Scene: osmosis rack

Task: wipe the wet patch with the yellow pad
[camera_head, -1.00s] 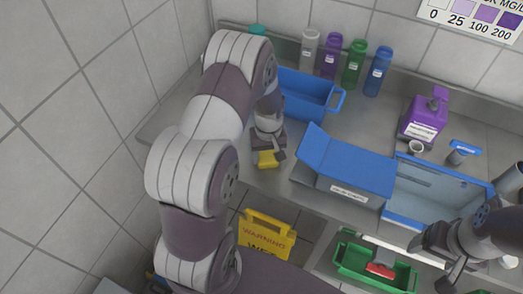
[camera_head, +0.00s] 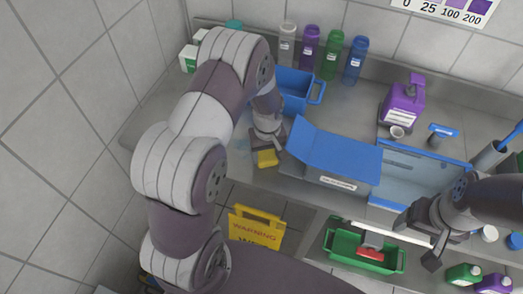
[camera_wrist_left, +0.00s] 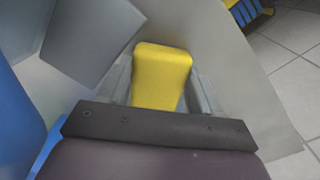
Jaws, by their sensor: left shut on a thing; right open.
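The yellow pad (camera_head: 267,158) is held in my left gripper (camera_head: 266,150), low over the steel counter near its front edge. In the left wrist view the yellow pad (camera_wrist_left: 161,76) sits between the two fingers of my left gripper (camera_wrist_left: 160,95), which is shut on it. Whether the pad touches the counter is hard to tell. A faint bluish patch (camera_head: 241,146) on the counter, just left of the pad, looks like the wet patch; my left arm partly hides that area.
A blue lidded box (camera_head: 335,160) stands right of the pad, and a blue bin (camera_head: 297,90) behind it. Several bottles (camera_head: 332,57) line the back wall. A yellow warning sign (camera_head: 256,228) and a green tray (camera_head: 343,252) are below the counter edge.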

